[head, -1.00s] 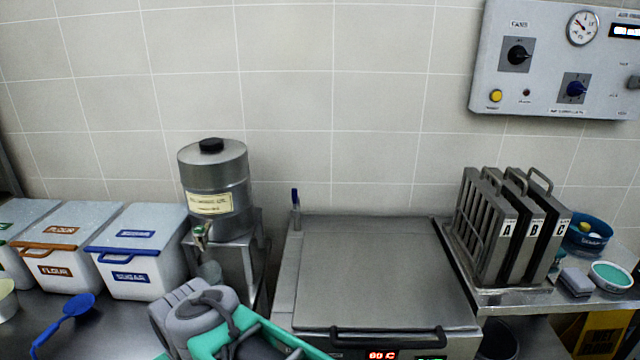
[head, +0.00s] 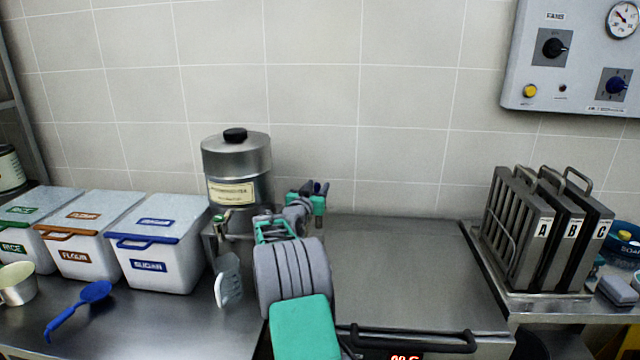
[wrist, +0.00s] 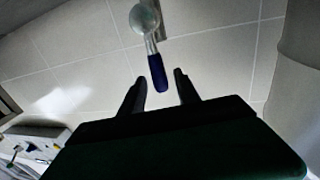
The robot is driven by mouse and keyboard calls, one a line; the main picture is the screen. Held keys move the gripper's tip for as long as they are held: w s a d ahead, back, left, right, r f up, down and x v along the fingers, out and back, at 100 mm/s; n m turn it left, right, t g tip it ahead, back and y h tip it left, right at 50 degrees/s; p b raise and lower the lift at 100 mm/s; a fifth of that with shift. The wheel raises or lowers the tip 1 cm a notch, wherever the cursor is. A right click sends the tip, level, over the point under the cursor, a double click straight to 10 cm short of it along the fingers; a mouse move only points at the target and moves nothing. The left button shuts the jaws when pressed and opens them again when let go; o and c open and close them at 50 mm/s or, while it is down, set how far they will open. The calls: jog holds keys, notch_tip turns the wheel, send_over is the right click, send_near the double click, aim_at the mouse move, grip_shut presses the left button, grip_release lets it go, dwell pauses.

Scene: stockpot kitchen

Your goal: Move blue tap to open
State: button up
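The blue tap has a blue lever handle (wrist: 157,70) on a metal stem below a round metal knob, seen in the wrist view. My gripper (wrist: 160,78) is open, with one dark finger on each side of the handle's lower end. Neither finger visibly touches it; I cannot tell how deep the handle sits between them. In the head view my gripper (head: 317,188) is at the back left corner of the steel lidded unit (head: 410,265), near the wall. There the tap is mostly or wholly hidden by my gripper.
A steel urn (head: 236,165) with its own small tap stands just left of my arm. White bins, including the sugar bin (head: 160,245), and a blue scoop (head: 78,308) are further left. A rack of lettered plates (head: 535,235) stands right. A control panel (head: 570,55) hangs on the wall.

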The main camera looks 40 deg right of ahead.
jog(key=x, duration=0.3)
jog(key=shift+w+d+p, duration=0.2)
jog(key=shift+d+p, duration=0.1)
jog(key=shift+c, duration=0.5)
grip_shut()
dwell(0.7)
